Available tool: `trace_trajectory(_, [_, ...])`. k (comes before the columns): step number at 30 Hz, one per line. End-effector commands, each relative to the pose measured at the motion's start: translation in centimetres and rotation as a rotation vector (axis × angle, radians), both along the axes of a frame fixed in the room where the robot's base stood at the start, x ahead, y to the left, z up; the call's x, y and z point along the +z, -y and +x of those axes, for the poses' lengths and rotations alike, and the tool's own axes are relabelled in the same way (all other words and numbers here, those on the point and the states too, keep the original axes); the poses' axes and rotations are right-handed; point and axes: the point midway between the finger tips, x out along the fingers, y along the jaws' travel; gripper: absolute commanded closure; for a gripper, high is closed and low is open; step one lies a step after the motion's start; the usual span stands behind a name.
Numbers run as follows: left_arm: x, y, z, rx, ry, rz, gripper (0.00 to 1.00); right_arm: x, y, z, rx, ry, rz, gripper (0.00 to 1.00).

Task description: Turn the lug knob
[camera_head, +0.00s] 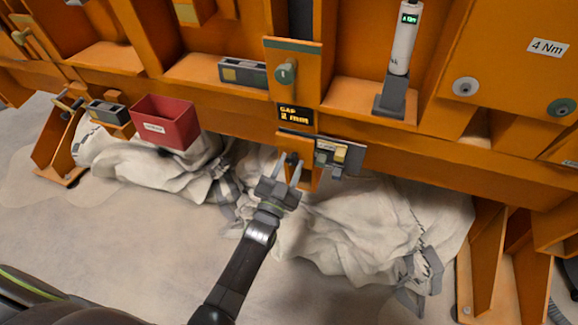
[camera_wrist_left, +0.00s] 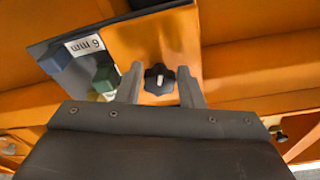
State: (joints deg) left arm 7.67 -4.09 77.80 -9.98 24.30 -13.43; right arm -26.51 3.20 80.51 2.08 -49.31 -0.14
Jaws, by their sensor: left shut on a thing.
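The lug knob (camera_wrist_left: 159,79) is a small black star-shaped knob with a pale mark in its middle. It sits on an orange block (camera_wrist_left: 180,38). In the head view the knob (camera_head: 292,158) shows small and dark below the display, partly covered by my fingers. My left gripper (camera_head: 287,170) reaches up to it from below and is shut on it, with one finger on each side in the wrist view. A display (camera_head: 295,115) above the knob reads "GAP 2 mm". My right gripper is not in view.
A dark plate (camera_head: 353,157) with small coloured blocks stands right beside the knob. A green knob (camera_head: 286,72) sits above. A red bin (camera_head: 166,122) hangs at left, and a white tool (camera_head: 403,38) stands upper right. Crumpled pale sheeting (camera_head: 370,225) lies below the orange frame.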

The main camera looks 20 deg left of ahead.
Motion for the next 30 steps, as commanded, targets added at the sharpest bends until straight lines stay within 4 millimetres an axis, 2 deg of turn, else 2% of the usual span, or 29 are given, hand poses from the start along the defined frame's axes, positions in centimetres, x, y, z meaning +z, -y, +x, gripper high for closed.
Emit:
trace_trajectory(5, [0.1,0.0,0.0,0.000,0.002,0.001,0.89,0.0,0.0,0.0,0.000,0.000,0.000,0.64])
trace_trajectory(6, [0.1,0.0,0.0,0.000,0.002,0.001,0.63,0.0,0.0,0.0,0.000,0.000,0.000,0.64])
trace_trajectory(10, [0.1,0.0,0.0,0.000,0.001,0.002,0.48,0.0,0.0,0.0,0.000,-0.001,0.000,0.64])
trace_trajectory(18, [0.0,0.0,-0.1,0.001,0.000,0.002,0.48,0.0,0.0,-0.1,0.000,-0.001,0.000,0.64])
trace_trajectory(22, [-0.3,-0.1,-0.8,0.002,-0.002,0.003,0.48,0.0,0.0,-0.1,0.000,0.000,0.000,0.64])
trace_trajectory(26, [-1.0,-0.3,-2.8,0.002,-0.003,0.002,0.48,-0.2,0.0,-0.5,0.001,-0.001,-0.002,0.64])
trace_trajectory(30, [-2.1,-0.6,-5.8,0.002,-0.004,0.002,0.48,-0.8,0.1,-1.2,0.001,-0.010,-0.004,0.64])
